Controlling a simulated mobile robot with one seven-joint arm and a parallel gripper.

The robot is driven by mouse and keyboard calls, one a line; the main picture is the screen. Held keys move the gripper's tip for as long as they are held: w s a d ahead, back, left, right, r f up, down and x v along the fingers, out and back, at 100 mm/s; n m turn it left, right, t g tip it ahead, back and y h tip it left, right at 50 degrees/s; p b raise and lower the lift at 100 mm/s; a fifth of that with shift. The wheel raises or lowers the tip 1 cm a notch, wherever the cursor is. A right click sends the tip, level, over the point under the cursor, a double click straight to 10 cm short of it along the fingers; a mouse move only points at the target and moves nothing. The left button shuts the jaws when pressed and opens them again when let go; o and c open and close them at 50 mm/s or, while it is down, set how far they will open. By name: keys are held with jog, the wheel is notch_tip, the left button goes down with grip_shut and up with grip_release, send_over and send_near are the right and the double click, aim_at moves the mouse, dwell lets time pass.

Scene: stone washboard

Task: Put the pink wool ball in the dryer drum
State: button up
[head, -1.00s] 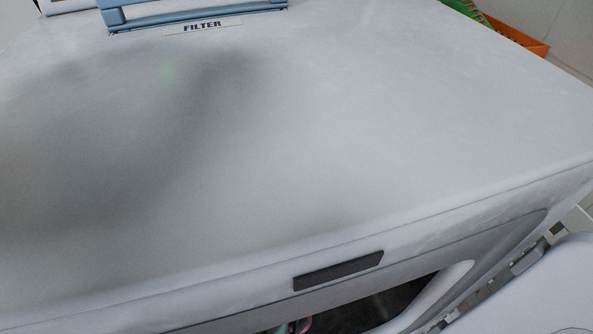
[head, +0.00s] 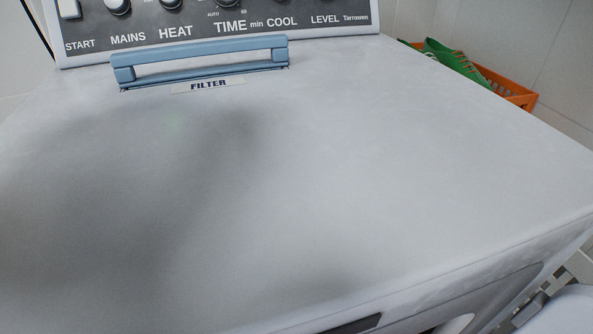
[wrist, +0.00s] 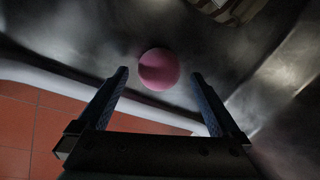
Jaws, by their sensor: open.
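The pink wool ball (wrist: 158,69) shows in the wrist view against the dark grey metal inside of the dryer drum (wrist: 75,45). My gripper (wrist: 160,74) is open, one finger on each side of the picture's middle. The ball appears just past the fingertips, between them in the picture, and no finger is shut on it. I cannot tell whether it touches anything but the drum surface. The head view shows the white dryer's top (head: 330,180) but neither the ball nor my gripper.
The pale rim (wrist: 55,80) of the opening crosses the wrist view, with red floor tiles (wrist: 25,125) beyond. In the head view, a control panel (head: 200,25) and a blue filter handle (head: 200,58) are at the back.

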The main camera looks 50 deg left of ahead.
jog(key=p+v, duration=0.3)
jog(key=v, duration=0.6)
